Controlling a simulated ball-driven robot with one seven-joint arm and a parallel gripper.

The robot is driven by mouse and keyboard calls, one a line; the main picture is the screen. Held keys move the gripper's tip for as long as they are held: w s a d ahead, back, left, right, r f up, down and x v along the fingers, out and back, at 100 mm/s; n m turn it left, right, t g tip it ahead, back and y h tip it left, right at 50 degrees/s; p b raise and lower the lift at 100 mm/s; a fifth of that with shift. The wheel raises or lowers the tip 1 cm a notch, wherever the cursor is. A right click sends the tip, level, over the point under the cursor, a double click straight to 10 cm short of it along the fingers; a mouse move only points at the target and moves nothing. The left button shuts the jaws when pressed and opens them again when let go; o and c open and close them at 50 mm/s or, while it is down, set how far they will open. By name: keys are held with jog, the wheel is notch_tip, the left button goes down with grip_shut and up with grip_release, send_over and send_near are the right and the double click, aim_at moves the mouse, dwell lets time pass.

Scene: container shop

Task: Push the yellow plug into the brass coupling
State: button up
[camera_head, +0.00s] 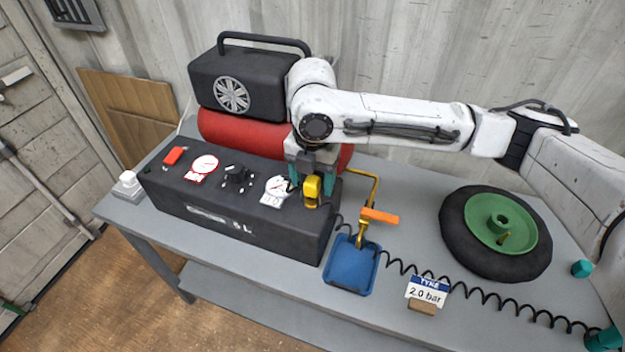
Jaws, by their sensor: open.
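The yellow plug (312,187) sits at the right end of the black compressor box's top. My gripper (310,180) is above the box with its teal fingers apart, one on each side of the plug. I cannot tell whether either finger touches it. A brass fitting (361,241), which looks like the coupling, stands under an orange lever (380,216) on a brass pipe, right of the plug and above a blue tray. A small brassy part shows just under the plug, too small to make out.
The black box (240,215) carries gauges and a knob. A red tank (240,131) and black motor housing (238,85) stand behind. The blue tray (350,280), a coiled black hose (480,300), a "2.0 bar" sign (427,292) and a green-hubbed wheel (453,235) are to the right.

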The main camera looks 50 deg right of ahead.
notch_tip(320, 180, up, 10)
jog(key=shift+b, duration=0.3)
dwell(0.8)
